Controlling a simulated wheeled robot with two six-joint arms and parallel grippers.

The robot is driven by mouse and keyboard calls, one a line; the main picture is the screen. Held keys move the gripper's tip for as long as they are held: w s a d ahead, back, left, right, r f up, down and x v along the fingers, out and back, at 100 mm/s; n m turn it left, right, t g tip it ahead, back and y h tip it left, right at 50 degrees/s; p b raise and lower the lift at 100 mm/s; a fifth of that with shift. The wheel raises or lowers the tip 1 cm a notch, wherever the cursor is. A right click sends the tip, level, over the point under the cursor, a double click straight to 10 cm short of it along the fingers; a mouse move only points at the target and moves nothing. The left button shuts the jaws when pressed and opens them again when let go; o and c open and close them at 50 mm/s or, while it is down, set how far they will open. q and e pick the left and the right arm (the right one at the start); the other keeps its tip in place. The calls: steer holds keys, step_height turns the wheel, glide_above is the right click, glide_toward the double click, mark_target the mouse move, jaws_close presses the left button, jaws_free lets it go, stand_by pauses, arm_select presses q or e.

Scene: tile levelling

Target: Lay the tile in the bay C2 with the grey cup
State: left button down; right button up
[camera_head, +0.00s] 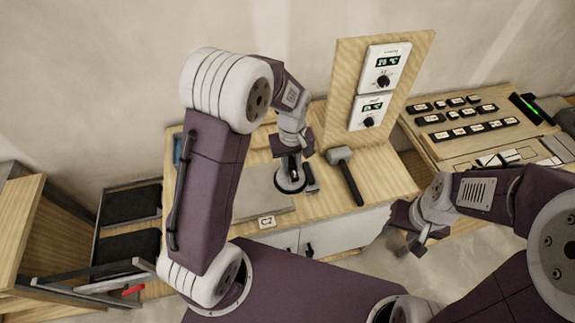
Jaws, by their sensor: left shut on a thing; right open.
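My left gripper (297,168) is shut on the grey cup (289,184), a round piece with a dark rim, low over the right part of a flat grey tile surface (258,196). The tile surface is behind the C2 label (267,222) on the wooden bench. My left arm hides part of it. I cannot tell whether the cup touches the tile or whether the tile sits level. My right gripper (404,243) is open and empty, low in front of the bench's right side.
A mallet (347,174) lies on the bench right of the cup. A wooden panel with two dial boxes (378,85) stands behind it. A rack with dark slabs (130,205) is at left. A side bench (455,150) with several labelled black blocks is at right.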

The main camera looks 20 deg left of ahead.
arm_select(q)
steer(key=shift+r+p, duration=3)
steer(key=shift+r, duration=0.5)
steer(key=shift+f, duration=0.1)
